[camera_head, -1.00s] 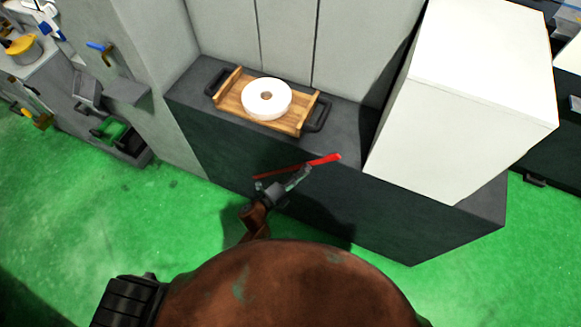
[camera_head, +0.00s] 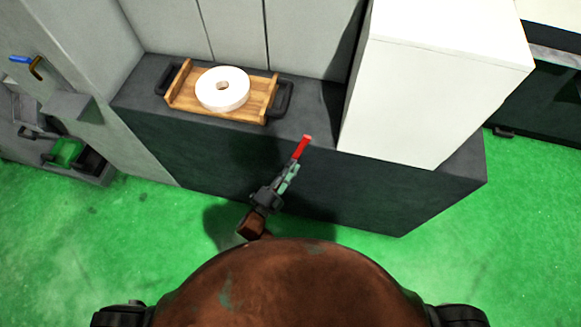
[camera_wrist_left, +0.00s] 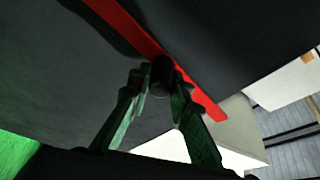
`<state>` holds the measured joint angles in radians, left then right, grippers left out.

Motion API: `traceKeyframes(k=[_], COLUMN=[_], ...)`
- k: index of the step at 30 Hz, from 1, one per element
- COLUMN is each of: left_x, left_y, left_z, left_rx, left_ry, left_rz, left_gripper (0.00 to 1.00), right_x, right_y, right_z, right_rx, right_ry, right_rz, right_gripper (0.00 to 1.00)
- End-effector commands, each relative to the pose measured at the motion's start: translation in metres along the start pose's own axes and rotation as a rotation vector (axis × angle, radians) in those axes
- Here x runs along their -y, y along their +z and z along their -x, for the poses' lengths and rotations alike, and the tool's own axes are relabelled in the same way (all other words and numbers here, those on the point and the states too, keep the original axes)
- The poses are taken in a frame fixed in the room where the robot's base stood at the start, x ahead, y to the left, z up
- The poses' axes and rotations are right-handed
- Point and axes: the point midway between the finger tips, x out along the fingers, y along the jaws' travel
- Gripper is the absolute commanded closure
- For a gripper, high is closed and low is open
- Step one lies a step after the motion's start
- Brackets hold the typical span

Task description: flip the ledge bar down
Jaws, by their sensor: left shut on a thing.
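The ledge bar is a thin red bar (camera_head: 302,147) at the front edge of the dark ledge, right of the tray in the head view. Only a short red length shows there; the rest is hidden or in line with my gripper. In the left wrist view the red bar (camera_wrist_left: 205,103) runs diagonally from upper left to lower right, with a dark round knob (camera_wrist_left: 161,76) in front of it. My left gripper (camera_head: 293,171) reaches up to the bar from below. In the left wrist view its fingertips (camera_wrist_left: 159,85) close around the knob. My right gripper is out of view.
A wooden tray (camera_head: 182,99) with black handles holds a white grinding wheel (camera_head: 222,89) on the dark ledge (camera_head: 312,117). A big white box (camera_head: 430,90) stands on the ledge to the right. The green floor (camera_head: 420,260) in front is clear.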

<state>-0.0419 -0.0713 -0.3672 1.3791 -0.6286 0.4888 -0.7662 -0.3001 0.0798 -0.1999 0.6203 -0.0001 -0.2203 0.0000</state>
Motion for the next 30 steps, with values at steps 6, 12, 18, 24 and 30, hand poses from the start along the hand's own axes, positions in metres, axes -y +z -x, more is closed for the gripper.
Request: traceKeyframes(k=[6,12,18,24,30], left_x=[-0.004,-0.004,-0.002,-0.002,-0.003], left_y=[-0.001,-0.001,-0.001,-0.001,0.0], left_z=[0.001,0.001,0.001,0.002,0.027], left_rx=[0.001,0.0,-0.001,-0.001,0.001], left_ry=[0.008,0.007,0.005,0.004,0.006], left_rz=[0.003,0.002,0.001,0.0,0.0], left_gripper=[1.0,0.71,0.64,0.64,0.64], right_x=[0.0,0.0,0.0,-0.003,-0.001], right_y=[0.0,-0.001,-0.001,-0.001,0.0], right_z=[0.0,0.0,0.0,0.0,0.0], right_rx=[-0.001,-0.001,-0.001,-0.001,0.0], right_ry=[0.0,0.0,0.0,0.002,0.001], right_rz=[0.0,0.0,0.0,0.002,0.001], right_gripper=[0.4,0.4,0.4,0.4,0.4])
